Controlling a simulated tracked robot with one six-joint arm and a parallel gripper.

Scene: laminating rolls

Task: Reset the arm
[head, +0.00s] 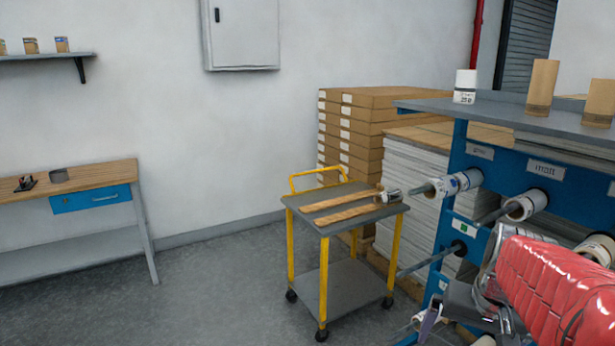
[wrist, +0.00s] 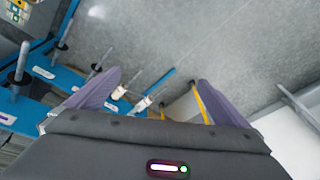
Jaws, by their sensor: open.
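My arm, in a red cover, reaches in from the lower right of the head view. My gripper (head: 430,322) is at its end, low in front of the blue rack (head: 459,154), and partly cut off by the picture's bottom. In the wrist view my gripper (wrist: 158,80) has its two purple-grey fingers wide apart. Nothing is held between them; the floor and rack spindles show beyond.
The rack carries rolls on spindles, such as a white roll (head: 461,183), that stick out toward the left. A yellow-legged cart (head: 297,262) with wooden strips stands left of it. Stacked boxes (head: 355,130) are behind. The floor (head: 200,290) between cart and workbench (head: 100,176) is clear.

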